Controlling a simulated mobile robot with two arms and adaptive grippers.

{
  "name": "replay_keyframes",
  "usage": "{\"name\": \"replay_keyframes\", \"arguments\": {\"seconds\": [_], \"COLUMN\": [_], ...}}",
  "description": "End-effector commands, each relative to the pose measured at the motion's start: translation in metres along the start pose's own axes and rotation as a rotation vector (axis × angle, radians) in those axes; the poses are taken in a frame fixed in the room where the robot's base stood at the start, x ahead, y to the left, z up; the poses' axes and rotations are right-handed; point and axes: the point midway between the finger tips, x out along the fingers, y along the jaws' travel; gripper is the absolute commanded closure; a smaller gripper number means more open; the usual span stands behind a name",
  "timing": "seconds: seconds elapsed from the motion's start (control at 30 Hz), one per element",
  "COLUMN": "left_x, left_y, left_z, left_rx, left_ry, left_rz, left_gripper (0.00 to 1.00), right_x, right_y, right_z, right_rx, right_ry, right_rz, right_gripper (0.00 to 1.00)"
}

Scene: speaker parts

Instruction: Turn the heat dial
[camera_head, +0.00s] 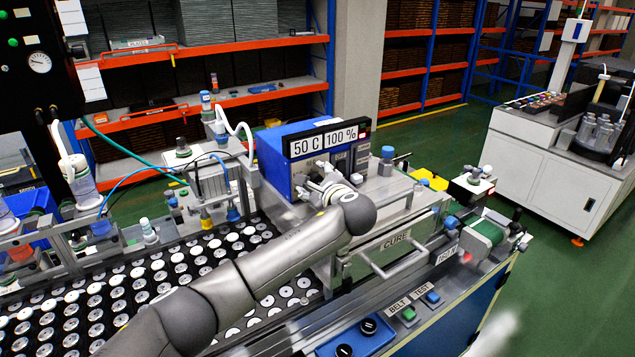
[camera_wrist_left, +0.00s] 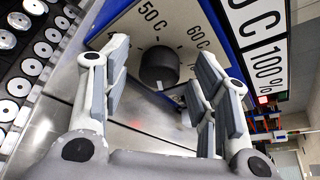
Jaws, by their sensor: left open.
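The heat dial (camera_wrist_left: 159,67) is a dark round knob on a pale panel, with temperature marks such as 50 C and 60 C around it. My left gripper (camera_wrist_left: 162,54) is open, with one finger on each side of the dial in the left wrist view. I cannot tell whether the fingers touch it. The display (camera_head: 325,140) above reads 50 C and 100 %. My right gripper is not in view.
A drawer front labelled CURE (camera_head: 396,241) lies right of my left arm. A tray of several white discs (camera_head: 125,290) lies beneath the arm. BELT and TEST buttons (camera_head: 420,306) are at the front. A white workstation (camera_head: 560,165) stands apart at the right, across green floor.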

Motion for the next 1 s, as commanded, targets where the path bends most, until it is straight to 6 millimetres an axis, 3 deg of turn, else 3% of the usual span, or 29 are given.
{"name": "replay_keyframes", "arguments": {"seconds": [0.07, 0.4, 0.67, 1.0], "left_x": [0.000, 0.000, 0.000, 0.002], "left_y": [0.000, 0.000, 0.002, 0.008], "left_z": [0.000, 0.000, -0.002, -0.005], "left_rx": [0.000, 0.000, -0.028, -0.213], "left_ry": [0.000, 0.000, 0.001, 0.001], "left_rz": [0.000, 0.000, -0.010, -0.086], "left_gripper": [0.47, 0.90, 0.91, 0.91], "right_x": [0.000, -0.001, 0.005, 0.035], "right_y": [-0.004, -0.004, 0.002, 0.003], "right_z": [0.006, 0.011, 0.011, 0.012], "right_rx": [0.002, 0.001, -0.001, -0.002], "right_ry": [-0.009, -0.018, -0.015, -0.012], "right_rz": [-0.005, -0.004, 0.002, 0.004], "right_gripper": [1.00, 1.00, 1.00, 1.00]}}
